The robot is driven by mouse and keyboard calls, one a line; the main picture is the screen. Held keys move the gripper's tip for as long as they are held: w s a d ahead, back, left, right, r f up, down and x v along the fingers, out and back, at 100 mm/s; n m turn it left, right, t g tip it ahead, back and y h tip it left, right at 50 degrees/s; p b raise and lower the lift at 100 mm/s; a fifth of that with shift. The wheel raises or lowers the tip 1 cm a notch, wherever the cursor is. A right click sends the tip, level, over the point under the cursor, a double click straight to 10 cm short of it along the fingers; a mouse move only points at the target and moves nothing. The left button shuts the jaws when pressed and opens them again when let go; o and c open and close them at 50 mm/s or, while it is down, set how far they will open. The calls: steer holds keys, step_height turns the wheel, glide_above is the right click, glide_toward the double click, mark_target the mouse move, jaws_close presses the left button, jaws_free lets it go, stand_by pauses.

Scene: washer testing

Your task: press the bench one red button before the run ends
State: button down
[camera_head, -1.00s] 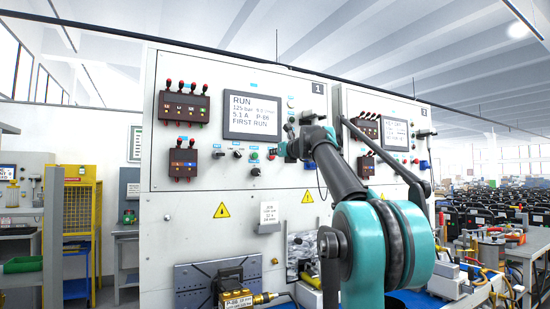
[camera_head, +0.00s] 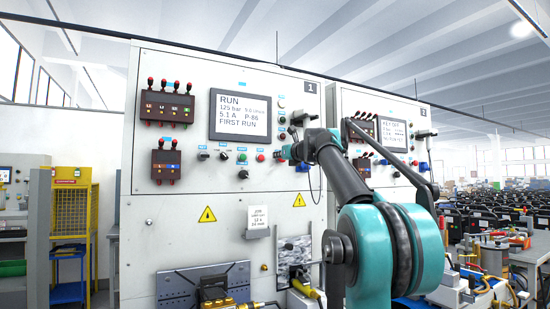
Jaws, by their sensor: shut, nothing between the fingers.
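The bench one panel (camera_head: 180,205) fills the middle of the view and carries a "1" label. Its red button (camera_head: 260,158) sits in the lower control row, just right of a green button (camera_head: 242,157). My gripper (camera_head: 279,153) is shut and empty. In the picture it is just right of the red button, with a small gap between them. I cannot tell how far its tips are from the panel face. The screen (camera_head: 241,115) reads RUN, 125 bar, 5.1 A, P-86, FIRST RUN. My arm covers the panel's right part.
Red-topped lever blocks (camera_head: 170,103) and dark knobs (camera_head: 203,155) are on the panel's left. A job card (camera_head: 259,220) hangs below the buttons. A second bench panel (camera_head: 390,105) stands to the right. A yellow cage (camera_head: 72,215) stands at the left.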

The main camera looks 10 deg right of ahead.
mark_target(261, 158)
steer(key=x, duration=1.2)
steer(key=shift+w+f, duration=0.1)
steer(key=shift+a, duration=0.1)
steer(key=shift+w+a, duration=0.2)
steer(key=shift+w, duration=0.5)
